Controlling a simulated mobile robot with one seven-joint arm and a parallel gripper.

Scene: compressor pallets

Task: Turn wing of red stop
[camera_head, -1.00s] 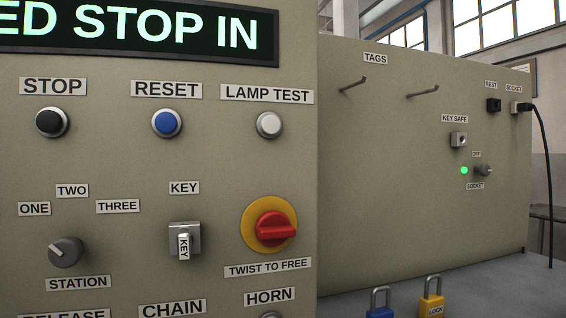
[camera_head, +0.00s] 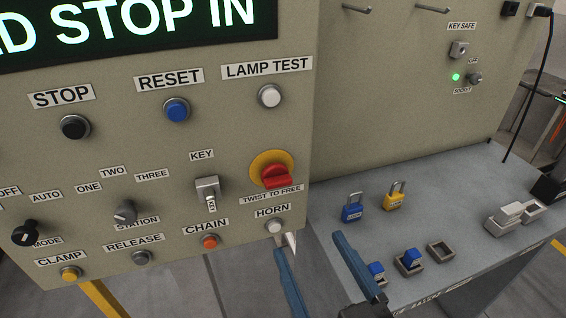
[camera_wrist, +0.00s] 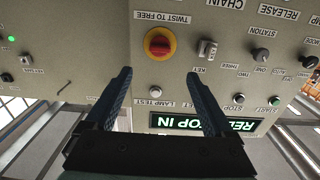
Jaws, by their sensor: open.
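The red stop (camera_head: 277,177) is a red knob with a raised wing on a round yellow plate, above the TWIST TO FREE label on the beige panel. Its wing lies roughly level in the head view. In the wrist view the red stop (camera_wrist: 159,45) shows upside down, ahead of my fingertips and nearer the left one. My gripper (camera_head: 308,244) is open and empty, with its blue fingers below and in front of the stop, near the HORN button. In the wrist view my gripper (camera_wrist: 164,73) has its fingers wide apart. Nothing touches the stop.
The key switch (camera_head: 208,189) is left of the stop, and the white HORN button (camera_head: 275,227) is just below it. A grey bench (camera_head: 330,215) at right bears a blue padlock (camera_head: 352,212), a yellow padlock (camera_head: 394,200) and small holders.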

